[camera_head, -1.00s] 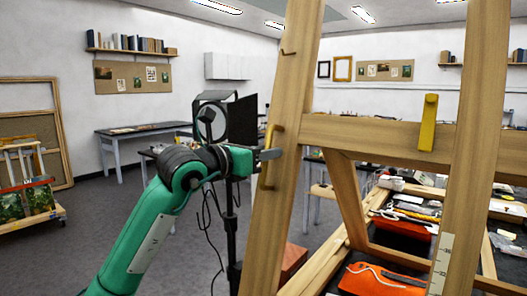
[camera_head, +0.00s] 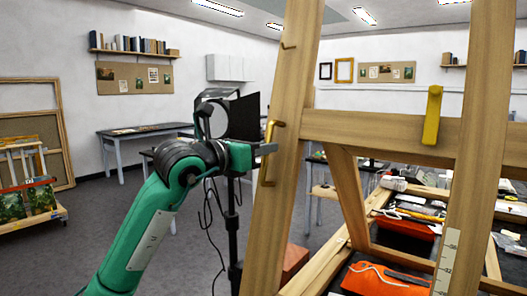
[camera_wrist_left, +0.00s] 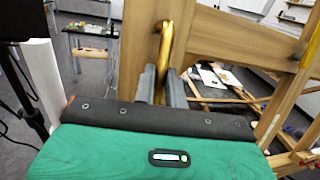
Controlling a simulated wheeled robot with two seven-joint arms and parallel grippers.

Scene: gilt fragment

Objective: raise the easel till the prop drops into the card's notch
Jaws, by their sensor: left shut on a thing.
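The wooden easel (camera_head: 268,220) fills the middle and right of the head view; its frame leans back. A bent brass handle (camera_head: 268,160) sits on its left upright. My left gripper (camera_head: 268,149) is at this handle. In the left wrist view, the two grey fingers (camera_wrist_left: 162,88) are closed around the brass handle (camera_wrist_left: 166,40). A yellow brass lever (camera_head: 432,116) hangs on the crossbar. A pale card strip with marks (camera_head: 446,262) is on the lower right upright. I cannot make out a prop seated in a notch. My right gripper is not in view.
Behind the easel is a bench with an orange cloth (camera_head: 386,280) and tools. A black lamp on a stand (camera_head: 232,228) is close behind my left arm. A cart with paintings (camera_head: 30,200) stands far left. The grey floor at left is clear.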

